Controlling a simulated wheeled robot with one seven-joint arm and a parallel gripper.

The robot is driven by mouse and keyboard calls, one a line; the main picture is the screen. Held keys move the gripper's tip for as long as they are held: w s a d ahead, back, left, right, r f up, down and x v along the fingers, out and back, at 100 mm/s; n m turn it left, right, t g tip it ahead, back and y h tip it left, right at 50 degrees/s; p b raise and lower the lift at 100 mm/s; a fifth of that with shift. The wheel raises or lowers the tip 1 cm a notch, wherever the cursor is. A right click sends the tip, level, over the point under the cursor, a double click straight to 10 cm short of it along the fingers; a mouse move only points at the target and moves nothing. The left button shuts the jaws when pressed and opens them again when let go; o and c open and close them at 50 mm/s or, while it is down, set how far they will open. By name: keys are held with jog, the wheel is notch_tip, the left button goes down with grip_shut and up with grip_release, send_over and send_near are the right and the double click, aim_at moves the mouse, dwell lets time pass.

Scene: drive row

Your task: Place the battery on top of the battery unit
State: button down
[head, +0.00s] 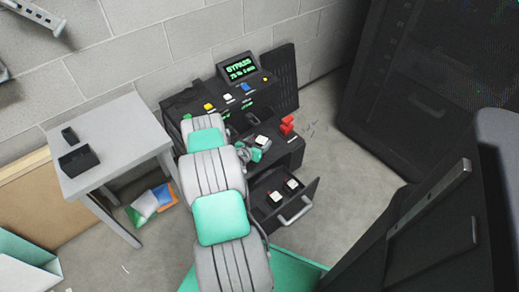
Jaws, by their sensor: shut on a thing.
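The battery unit (222,92) is a black cabinet against the wall, with a lit green display and coloured buttons on its upper panel. A lower black ledge juts out in front. My gripper (258,151), teal and grey, is over this ledge, shut on a small battery (262,141) with a whitish top. My arm hides part of the unit's left side. I cannot tell whether the battery touches the ledge. An open drawer (312,192) below holds two more dark batteries with white tops (276,197).
A red part (287,125) stands at the ledge's right end. A grey table (105,135) with dark items is at left. A dark rack (430,90) stands at right. The open drawer's handle (296,211) juts forward. Bare floor lies between unit and rack.

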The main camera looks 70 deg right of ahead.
jog(key=shift+w+d+f, duration=0.15)
jog(key=shift+d+f, duration=0.15)
jog(key=shift+d, duration=0.15)
jog(key=shift+w+d+f+b, duration=0.1)
jog(key=shift+f+b, duration=0.25)
jog(key=shift+f, duration=0.5)
jog(key=shift+w+d+f+b, duration=0.1)
jog(key=shift+f+b, duration=0.25)
jog(key=shift+f, duration=0.5)
jog(key=shift+f, duration=0.25)
jog(key=shift+c, duration=1.6)
grip_release()
jog(key=shift+s+a, duration=0.1)
jog(key=shift+r, duration=0.15)
jog(key=shift+a+r, duration=0.2)
jog(key=shift+a, duration=0.15)
jog(key=p+v, duration=0.3)
jog(key=v, duration=0.8)
jog(key=shift+a, duration=0.1)
